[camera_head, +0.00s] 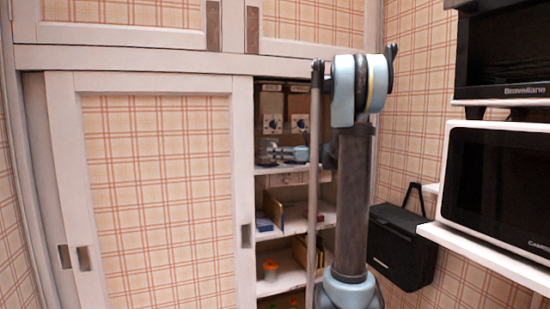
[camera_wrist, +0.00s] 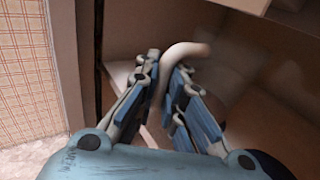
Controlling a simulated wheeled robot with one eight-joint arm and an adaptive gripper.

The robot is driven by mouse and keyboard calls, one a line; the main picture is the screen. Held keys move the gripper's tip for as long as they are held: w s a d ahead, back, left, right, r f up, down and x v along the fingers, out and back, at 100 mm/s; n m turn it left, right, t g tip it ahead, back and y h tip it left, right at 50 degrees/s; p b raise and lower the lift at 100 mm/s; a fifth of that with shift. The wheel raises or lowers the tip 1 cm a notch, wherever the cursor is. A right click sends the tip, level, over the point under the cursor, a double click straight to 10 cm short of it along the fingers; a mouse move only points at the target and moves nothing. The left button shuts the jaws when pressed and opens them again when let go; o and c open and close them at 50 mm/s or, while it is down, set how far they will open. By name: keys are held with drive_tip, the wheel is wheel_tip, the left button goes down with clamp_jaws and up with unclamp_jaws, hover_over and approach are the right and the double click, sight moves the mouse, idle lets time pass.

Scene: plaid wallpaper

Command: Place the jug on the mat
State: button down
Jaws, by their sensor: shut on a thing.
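In the wrist view a curved beige handle (camera_wrist: 186,50) stands between the two fingers of my gripper (camera_wrist: 166,75), which is shut on it. The handle looks like part of the jug; the jug's body is not clearly told apart from the brown surfaces beside it. In the head view my gripper (camera_head: 288,153) is small, inside the open part of the cabinet, above a shelf; the jug cannot be made out there. I cannot make out a mat in either view.
A plaid sliding door (camera_head: 160,200) covers the cabinet's left part. Shelves (camera_head: 290,220) inside hold a blue box (camera_head: 264,221) and an orange-topped item (camera_head: 270,270). A microwave (camera_head: 500,185) and a black bag (camera_head: 402,245) are at the right.

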drive_tip(key=shift+f, duration=0.25)
drive_tip(key=c, duration=1.7)
unclamp_jaws()
drive_tip(key=shift+r, duration=0.1)
drive_tip(key=v, duration=1.2)
drive_tip(key=s+a+f+n+g+h, duration=0.1)
drive_tip(key=s+a+f+n+h, duration=0.35)
drive_tip(key=s+f, duration=0.4)
drive_tip(key=s+a+f+n+g+h, duration=0.25)
drive_tip(key=s+a+f+n, duration=0.3)
drive_tip(key=s, duration=0.55)
drive_tip(key=s+d+f+n+h, duration=0.3)
drive_tip(key=s+f+n, duration=0.1)
drive_tip(key=s+f, duration=0.2)
drive_tip(key=s+d+f+n+h, duration=0.3)
drive_tip(key=s+d+f, duration=0.1)
drive_tip(key=s+f, duration=0.2)
drive_tip(key=s+d+f+n+h, duration=0.3)
drive_tip(key=s+d+f+n, duration=0.1)
drive_tip(key=s+f, duration=0.2)
drive_tip(key=shift+s+d+f+n+t+h, duration=0.1)
drive_tip(key=shift+s+f+n+t+h, duration=0.1)
drive_tip(key=shift+f+n+t+h, duration=0.15)
